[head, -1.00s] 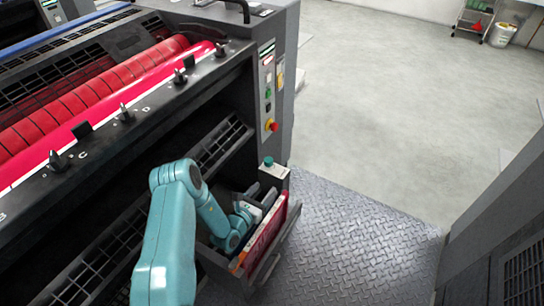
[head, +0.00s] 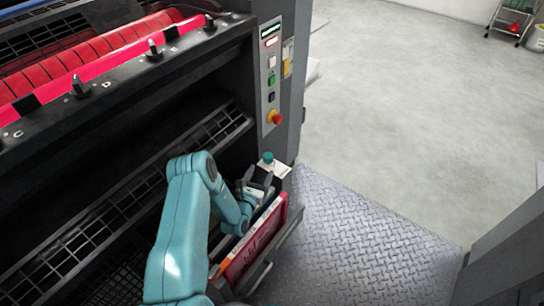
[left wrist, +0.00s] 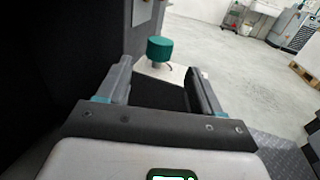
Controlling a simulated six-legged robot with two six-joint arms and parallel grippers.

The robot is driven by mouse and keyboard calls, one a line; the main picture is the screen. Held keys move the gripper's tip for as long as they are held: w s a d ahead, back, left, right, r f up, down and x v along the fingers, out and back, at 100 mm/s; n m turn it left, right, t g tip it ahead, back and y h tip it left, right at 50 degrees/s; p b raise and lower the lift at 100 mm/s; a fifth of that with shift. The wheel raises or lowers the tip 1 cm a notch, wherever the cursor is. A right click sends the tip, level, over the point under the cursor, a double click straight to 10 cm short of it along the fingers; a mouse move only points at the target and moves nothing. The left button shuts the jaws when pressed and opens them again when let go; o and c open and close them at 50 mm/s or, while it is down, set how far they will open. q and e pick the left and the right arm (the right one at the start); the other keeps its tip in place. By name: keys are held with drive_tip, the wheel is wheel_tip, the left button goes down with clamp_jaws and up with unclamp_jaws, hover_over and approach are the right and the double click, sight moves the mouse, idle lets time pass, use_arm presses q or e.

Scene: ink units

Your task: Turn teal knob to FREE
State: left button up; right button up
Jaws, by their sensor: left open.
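The teal knob (head: 267,157) stands on top of a small pale box (head: 273,168) at the lower right corner of the dark press. In the left wrist view the knob (left wrist: 159,48) is a round teal cap on a short stem, ahead of the jaws. My left gripper (head: 258,182) is open just short of the knob, with nothing between its fingers. In the left wrist view its two fingers (left wrist: 160,78) are spread wide, with the knob beyond their tips. No FREE marking is readable. My right gripper is not in view.
A tray (head: 262,270) holding red and white flat items lies below my left arm. A control panel (head: 271,70) with a red button is above the knob. Black knobs (head: 80,88) line the press top. The chequered floor plate (head: 350,235) is clear.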

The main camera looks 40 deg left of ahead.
sight(270, 155)
use_arm(q)
drive_tip(key=b+x, duration=0.2)
drive_tip(key=x, duration=0.7)
drive_tip(key=shift+w+a+f+b, duration=0.1)
drive_tip(key=shift+b, duration=0.2)
drive_tip(key=shift+w+a, duration=0.15)
drive_tip(key=shift+w, duration=0.2)
drive_tip(key=c, duration=1)
